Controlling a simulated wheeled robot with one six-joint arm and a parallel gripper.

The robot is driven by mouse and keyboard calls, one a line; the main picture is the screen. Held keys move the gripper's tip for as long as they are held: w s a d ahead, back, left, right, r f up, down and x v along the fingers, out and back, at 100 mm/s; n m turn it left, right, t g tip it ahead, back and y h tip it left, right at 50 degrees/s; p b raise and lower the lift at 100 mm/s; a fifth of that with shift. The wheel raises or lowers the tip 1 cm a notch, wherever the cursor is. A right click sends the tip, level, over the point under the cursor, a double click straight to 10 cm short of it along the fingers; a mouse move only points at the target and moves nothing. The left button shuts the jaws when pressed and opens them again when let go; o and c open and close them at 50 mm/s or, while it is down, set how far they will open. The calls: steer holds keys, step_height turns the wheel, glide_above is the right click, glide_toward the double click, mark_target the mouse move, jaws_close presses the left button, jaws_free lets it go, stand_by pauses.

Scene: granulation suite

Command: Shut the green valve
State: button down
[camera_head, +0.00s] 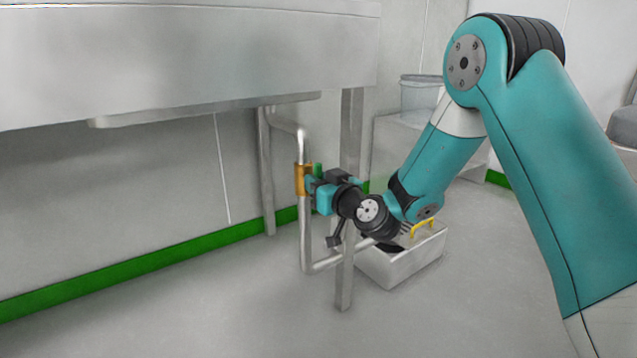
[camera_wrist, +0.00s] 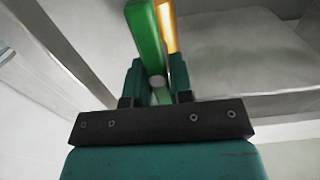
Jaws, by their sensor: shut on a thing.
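The green valve handle (camera_head: 318,169) shows as a small upright sliver beside the brass valve body (camera_head: 302,180) on a vertical metal pipe under the bench. My gripper (camera_head: 313,187) reaches the valve from the right and hides most of the handle in the head view. In the wrist view the long green handle (camera_wrist: 146,36) runs up from between the fingers of my gripper (camera_wrist: 157,75), which is shut on it. A strip of the brass valve body (camera_wrist: 169,24) shows just behind and to the right of the handle.
The pipe (camera_head: 305,235) bends at the bottom toward a metal floor box (camera_head: 395,268) with a yellow handle (camera_head: 423,226). A steel leg (camera_head: 348,270) stands close by my wrist. The bench (camera_head: 190,60) hangs above. The floor in front is clear.

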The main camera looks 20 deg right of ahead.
steer(key=shift+m, duration=0.3)
steer(key=m, duration=0.3)
steer(key=shift+d+m, duration=0.15)
steer(key=shift+m, duration=0.15)
steer(key=m, duration=0.2)
steer(key=m+p, duration=0.1)
steer(key=m, duration=0.1)
steer(key=shift+d+f+m, duration=0.15)
steer(key=shift+d+m, duration=0.05)
steer(key=shift+m, duration=0.1)
steer(key=shift+w+d+f+m+p, duration=0.15)
steer(key=shift+m+p, duration=0.35)
steer(key=shift+m, duration=1)
steer(key=shift+s+f+m+p, duration=0.15)
steer(key=shift+m+p, duration=0.3)
steer(key=shift+m, duration=1.05)
steer(key=shift+w+d+f+m+p, duration=0.15)
steer(key=shift+m+p, duration=0.35)
steer(key=shift+m, duration=1)
steer(key=c, duration=1.1)
jaws_free()
